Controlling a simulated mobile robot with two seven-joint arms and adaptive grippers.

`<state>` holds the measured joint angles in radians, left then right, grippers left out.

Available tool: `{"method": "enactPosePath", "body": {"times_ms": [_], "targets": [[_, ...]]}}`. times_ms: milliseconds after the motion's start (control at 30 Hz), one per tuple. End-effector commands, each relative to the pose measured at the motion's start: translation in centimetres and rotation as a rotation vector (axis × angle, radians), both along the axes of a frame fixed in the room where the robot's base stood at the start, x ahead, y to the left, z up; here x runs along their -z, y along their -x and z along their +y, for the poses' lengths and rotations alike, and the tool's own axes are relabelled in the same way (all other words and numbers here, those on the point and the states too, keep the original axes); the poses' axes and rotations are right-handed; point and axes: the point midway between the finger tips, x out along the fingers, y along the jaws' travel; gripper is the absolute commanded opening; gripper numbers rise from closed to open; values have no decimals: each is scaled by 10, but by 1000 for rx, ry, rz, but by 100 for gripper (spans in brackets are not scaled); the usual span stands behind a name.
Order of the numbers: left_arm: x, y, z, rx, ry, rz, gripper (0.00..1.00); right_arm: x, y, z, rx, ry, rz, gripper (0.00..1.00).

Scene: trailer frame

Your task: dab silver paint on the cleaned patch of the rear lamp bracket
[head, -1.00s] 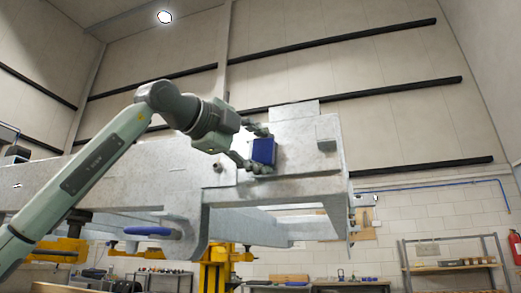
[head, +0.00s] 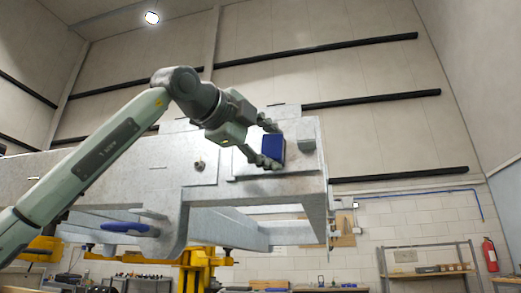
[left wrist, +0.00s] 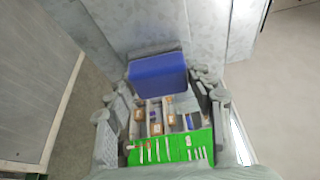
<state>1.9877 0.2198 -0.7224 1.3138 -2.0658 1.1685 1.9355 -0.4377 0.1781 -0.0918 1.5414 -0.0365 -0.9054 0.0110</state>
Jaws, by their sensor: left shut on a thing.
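My left gripper (head: 270,145) is shut on a blue block (head: 274,147), held in front of the upright plate (head: 245,163) at the right end of the grey metal trailer frame (head: 100,166). I cannot tell whether the block touches the plate. In the left wrist view, the blue block (left wrist: 158,76) sits between the fingers. A small grey box-like fitting (head: 305,146) is on the plate just right of the block; I cannot tell if it is the rear lamp bracket. No cleaned patch or silver paint can be made out. My right gripper is not in view.
A tray with a green panel (left wrist: 170,148) and several small items shows beyond the fingers in the left wrist view. A blue-handled part (head: 124,227) and yellow stands (head: 200,262) are under the frame. Shelving (head: 428,270) and a fire extinguisher (head: 490,254) are far right.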

Motion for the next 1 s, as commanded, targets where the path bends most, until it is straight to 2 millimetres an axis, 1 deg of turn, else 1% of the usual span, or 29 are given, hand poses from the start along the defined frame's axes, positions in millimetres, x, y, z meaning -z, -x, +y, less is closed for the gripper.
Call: {"method": "enactPosePath", "body": {"times_ms": [100,333,467,733,1000], "targets": [[1,2,-9,0,-1,-1,30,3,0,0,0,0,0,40],[0,1,-10,-1,1,0,30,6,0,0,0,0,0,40],[1,-2,-4,-2,2,2,30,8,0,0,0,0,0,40],[1,-9,19,-4,2,2,30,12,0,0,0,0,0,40],[1,-11,29,-2,2,3,30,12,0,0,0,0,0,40]]}}
